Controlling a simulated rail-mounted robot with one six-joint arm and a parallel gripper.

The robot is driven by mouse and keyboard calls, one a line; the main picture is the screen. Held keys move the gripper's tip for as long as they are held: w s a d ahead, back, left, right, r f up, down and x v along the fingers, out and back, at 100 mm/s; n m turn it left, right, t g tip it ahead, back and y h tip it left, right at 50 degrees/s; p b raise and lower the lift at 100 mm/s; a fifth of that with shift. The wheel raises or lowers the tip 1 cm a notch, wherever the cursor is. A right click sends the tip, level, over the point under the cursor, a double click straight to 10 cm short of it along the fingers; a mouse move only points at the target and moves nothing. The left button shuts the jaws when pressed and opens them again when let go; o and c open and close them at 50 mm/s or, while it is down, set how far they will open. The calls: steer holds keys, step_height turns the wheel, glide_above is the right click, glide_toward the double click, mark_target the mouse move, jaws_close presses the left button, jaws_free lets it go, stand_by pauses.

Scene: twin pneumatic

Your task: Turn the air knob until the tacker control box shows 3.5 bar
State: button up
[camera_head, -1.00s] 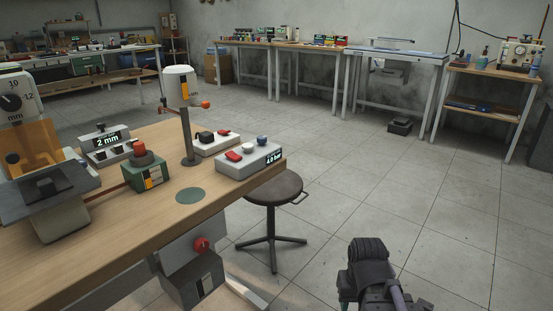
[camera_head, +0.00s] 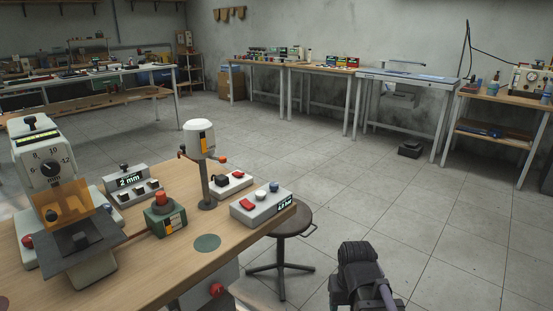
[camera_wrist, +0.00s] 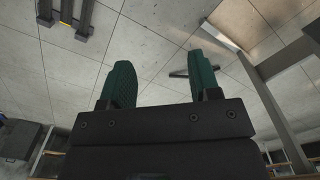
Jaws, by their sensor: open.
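The tacker control box is most likely the light grey box (camera_head: 250,213) at the right end of the wooden bench in the head view. Its lit display (camera_head: 285,206) appears to read 4.0 bar. On its top are a red switch (camera_head: 246,204), a pale round knob (camera_head: 260,194) and a blue knob (camera_head: 273,187). Which knob is the air knob I cannot tell. My gripper (camera_wrist: 163,80) is open and empty in the wrist view, its two green fingers apart above floor tiles. In the head view my arm is right of the bench, apart from the box; the fingers are hidden.
A stool (camera_head: 290,222) stands beside the bench's right end. A smaller white box (camera_head: 230,184), a post with a white head (camera_head: 199,139), a green box (camera_head: 166,218) and a 2 mm box (camera_head: 129,184) are near the control box.

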steer(key=w+a+r+p, duration=0.55)
steer(key=r+p, duration=0.25)
steer(key=r, duration=0.2)
steer(key=w+a+r+p, duration=0.4)
steer(key=w+r+p, duration=0.35)
steer(key=r, duration=0.35)
step_height(320, 180, up, 9)
steer(key=m+p, duration=0.7)
steer(key=p, duration=0.2)
glide_above(274, 184)
step_height(274, 184, down, 11)
steer(key=b, duration=1)
steer(key=shift+r, duration=0.25)
steer(key=c, duration=0.9)
